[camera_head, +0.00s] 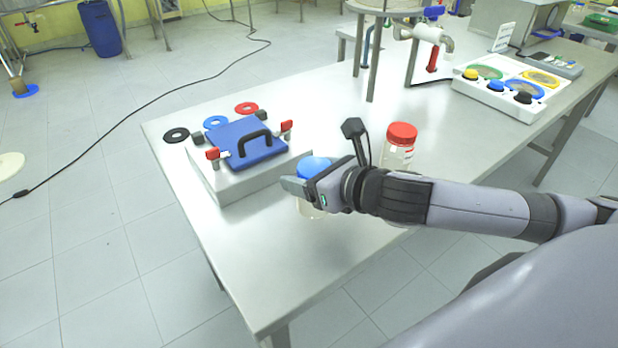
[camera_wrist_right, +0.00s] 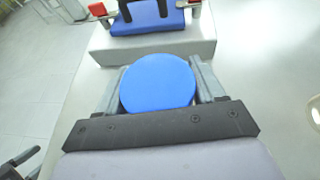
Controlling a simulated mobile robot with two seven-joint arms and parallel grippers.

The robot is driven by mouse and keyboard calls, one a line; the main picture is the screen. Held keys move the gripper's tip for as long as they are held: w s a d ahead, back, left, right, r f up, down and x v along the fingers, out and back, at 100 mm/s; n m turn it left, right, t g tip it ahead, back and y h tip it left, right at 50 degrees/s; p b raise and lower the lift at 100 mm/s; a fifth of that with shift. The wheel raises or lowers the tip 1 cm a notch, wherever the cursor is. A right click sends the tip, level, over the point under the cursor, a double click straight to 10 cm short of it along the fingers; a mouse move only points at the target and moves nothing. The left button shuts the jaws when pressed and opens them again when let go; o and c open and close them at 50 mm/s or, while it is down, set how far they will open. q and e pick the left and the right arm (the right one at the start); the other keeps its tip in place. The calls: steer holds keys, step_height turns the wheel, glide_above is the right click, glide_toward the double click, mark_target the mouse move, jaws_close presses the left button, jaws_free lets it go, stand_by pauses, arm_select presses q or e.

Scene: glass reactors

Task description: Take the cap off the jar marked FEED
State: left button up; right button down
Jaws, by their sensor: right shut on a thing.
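A clear jar (camera_head: 308,211) with a blue cap (camera_head: 313,165) stands near the front left of the steel table. My right gripper (camera_head: 303,182) is shut on the blue cap, and the wrist view shows the cap (camera_wrist_right: 158,84) between the two fingers (camera_wrist_right: 160,88). The gripper hides much of this jar, and no marking on it shows. A second clear jar (camera_head: 398,155) with a red cap (camera_head: 402,134) stands to the right, behind my right arm. Its label is too small to read, so I cannot tell which jar is marked FEED.
A grey box (camera_head: 248,180) with a blue handled lid (camera_head: 245,142) and red clamps stands to the left. Flat rings (camera_head: 215,121) lie behind it. A white tray (camera_head: 497,98) with coloured knobs stands at the back right. The table's middle is clear.

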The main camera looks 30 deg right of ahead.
steer(key=shift+f, duration=0.15)
steer(key=shift+c, duration=0.6)
jaws_free()
steer(key=shift+f, duration=0.1)
steer(key=shift+r, duration=0.2)
steer(key=p+v, duration=0.7)
steer(key=v, duration=0.5)
